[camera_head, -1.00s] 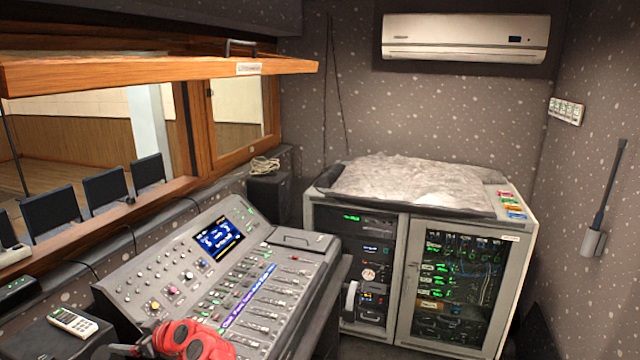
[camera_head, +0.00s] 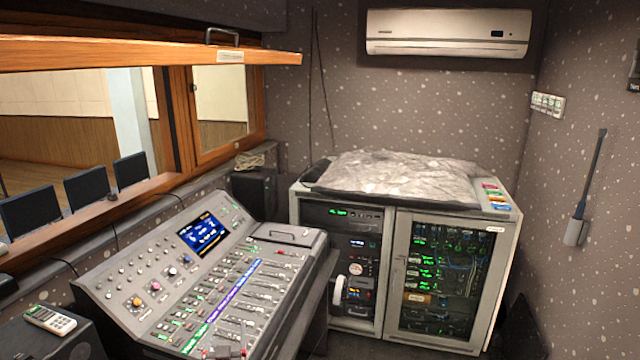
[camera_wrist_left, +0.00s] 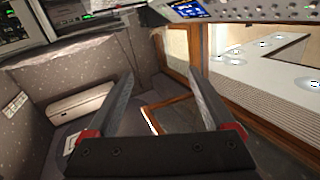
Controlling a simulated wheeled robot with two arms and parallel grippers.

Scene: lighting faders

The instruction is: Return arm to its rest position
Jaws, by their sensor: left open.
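My left gripper (camera_wrist_left: 161,85) is open in the left wrist view, its two grey fingers apart with red parts at their bases and nothing between them. In the head view only a small grey and red part of it (camera_head: 228,352) seems to show at the bottom edge, over the near end of the lighting console (camera_head: 150,265). The console has rows of faders and a lit blue screen (camera_head: 203,233). The rest of the left arm is out of that view. My right gripper is not in view.
A grey equipment rack (camera_head: 392,290) with a glass door stands right of the console. A calculator-like device (camera_head: 50,319) lies on a dark box at the lower left. A wooden window frame (camera_head: 130,52) juts out above the console. Open air lies over the console.

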